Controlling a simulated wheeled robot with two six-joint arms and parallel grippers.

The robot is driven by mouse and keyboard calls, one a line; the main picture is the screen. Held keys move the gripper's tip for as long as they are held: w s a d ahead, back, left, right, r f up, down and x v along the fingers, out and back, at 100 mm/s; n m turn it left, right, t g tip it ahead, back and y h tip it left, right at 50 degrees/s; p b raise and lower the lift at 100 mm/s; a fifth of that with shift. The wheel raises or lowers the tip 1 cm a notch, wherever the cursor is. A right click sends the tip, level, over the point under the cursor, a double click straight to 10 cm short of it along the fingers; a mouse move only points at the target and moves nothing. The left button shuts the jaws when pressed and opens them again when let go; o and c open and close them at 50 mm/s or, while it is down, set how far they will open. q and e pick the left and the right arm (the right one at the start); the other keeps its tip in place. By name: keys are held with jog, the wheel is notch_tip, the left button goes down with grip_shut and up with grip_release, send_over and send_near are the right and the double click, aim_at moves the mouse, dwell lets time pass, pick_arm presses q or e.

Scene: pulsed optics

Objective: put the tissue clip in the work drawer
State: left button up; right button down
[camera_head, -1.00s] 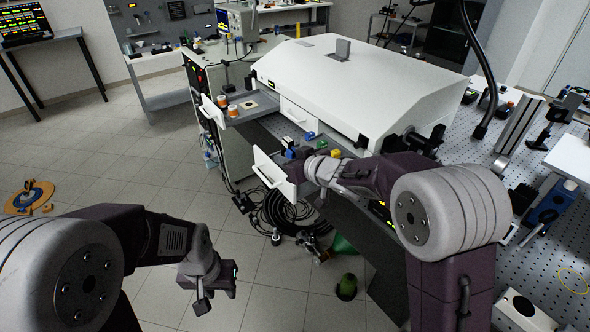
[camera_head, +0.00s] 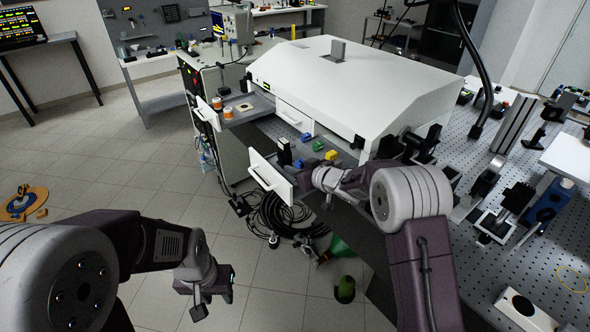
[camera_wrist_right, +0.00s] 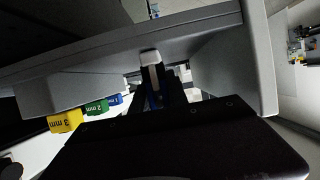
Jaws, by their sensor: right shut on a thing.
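The work drawer (camera_head: 268,175) is the pulled-out one with a white front below the white enclosure. A black upright object (camera_head: 284,152) stands at it. My right gripper (camera_head: 303,172) is at the drawer's right side. It is shut on a small, mostly hidden thing that shows blue (camera_head: 298,163), seemingly the tissue clip. In the right wrist view, the dark fingers (camera_wrist_right: 157,90) point toward the grey drawer wall (camera_wrist_right: 215,70), with a light-topped piece (camera_wrist_right: 150,57) in line with them. My left gripper (camera_head: 205,288) hangs low over the floor; its jaws are unclear.
Blue, green (camera_head: 318,146) and yellow (camera_head: 331,154) tagged pieces sit on the ledge right of the drawer. Black cables (camera_head: 285,218) lie on the floor below. Optics crowd the perforated table (camera_head: 540,270).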

jog(key=shift+f, duration=0.2)
jog(key=c, duration=1.3)
grip_release()
jog(key=shift+s+d+r, duration=0.15)
jog(key=shift+r, duration=0.2)
jog(key=v, duration=1.1)
jog(key=shift+s+p, duration=0.3)
jog(key=shift+d, duration=0.2)
